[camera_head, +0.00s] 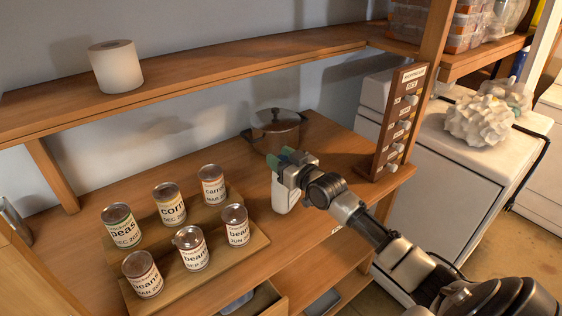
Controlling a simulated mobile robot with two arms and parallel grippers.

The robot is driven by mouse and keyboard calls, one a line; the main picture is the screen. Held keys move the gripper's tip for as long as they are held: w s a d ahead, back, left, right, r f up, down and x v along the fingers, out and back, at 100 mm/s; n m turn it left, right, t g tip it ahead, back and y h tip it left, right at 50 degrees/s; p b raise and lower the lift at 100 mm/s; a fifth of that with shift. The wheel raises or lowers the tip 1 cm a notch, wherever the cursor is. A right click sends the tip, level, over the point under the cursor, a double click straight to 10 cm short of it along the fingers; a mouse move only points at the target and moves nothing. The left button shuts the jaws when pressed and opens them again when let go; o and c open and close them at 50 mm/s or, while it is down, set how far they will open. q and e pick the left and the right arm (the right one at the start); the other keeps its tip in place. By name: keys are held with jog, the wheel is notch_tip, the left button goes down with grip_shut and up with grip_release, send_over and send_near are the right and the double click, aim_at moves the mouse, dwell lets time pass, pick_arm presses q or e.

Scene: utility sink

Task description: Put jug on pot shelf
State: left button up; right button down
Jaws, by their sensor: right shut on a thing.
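A white jug (284,194) is upright beneath my right gripper (287,162), which is shut on its top. The gripper and its green fingertips hide the upper part of the jug. The jug is over the wooden shelf surface (325,185) that also bears a lidded metal pot (276,131). The pot stands behind the jug, close to the wall. I cannot tell whether the jug's base touches the wood. My left gripper is not in view.
Several labelled cans (172,204) stand on a stepped wooden rack (225,249) left of the jug. A wooden post with a hook board (397,120) rises at the right. A paper roll (116,66) stands on the upper shelf (215,74). Bare wood lies right of the pot.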

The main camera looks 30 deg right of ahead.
jog(key=shift+d+f, duration=0.1)
jog(key=shift+f, duration=0.75)
jog(key=shift+f, duration=0.1)
jog(key=c, duration=0.6)
grip_release()
jog(key=shift+s, duration=0.1)
jog(key=shift+s+f, duration=0.15)
jog(key=shift+s, duration=0.15)
jog(key=shift+s+d+b, duration=0.25)
jog(key=shift+s+b, duration=0.15)
jog(key=shift+s, duration=1.5)
jog(key=shift+s+d+b, duration=0.3)
jog(key=shift+s+b, duration=0.1)
jog(key=shift+s, duration=1.45)
jog(key=shift+s+d+b, duration=0.25)
jog(key=shift+s+b, duration=0.15)
jog(key=shift+s, duration=1.5)
